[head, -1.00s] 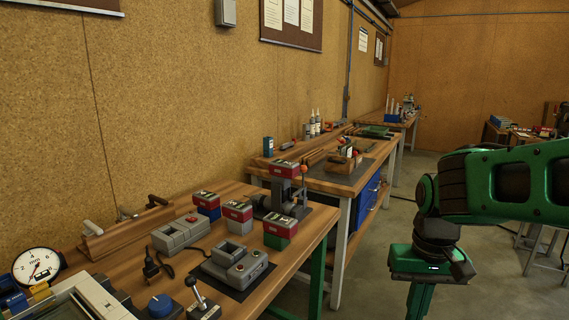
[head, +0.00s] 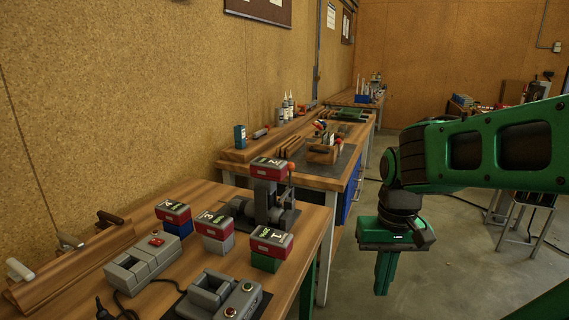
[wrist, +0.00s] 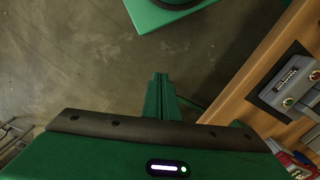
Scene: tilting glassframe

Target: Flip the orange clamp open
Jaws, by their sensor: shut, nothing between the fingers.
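An orange knob (head: 291,166) shows at the right of a dark grey fixture (head: 277,212) on the near bench. It may be the handle of the orange clamp; the clamp's form is too small and partly hidden to tell its position. My gripper (head: 384,290) is green, shut and empty, and points down over the floor, right of the bench and apart from the fixture. In the wrist view my gripper's fingers (wrist: 160,82) are together above bare floor.
Several red-topped blocks stand around the fixture, such as one on green (head: 267,255). Grey chargers (head: 144,264) lie in front on the near bench (head: 318,218). A second bench (head: 330,178) with tools stands behind. The floor (head: 440,265) beneath my gripper is clear.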

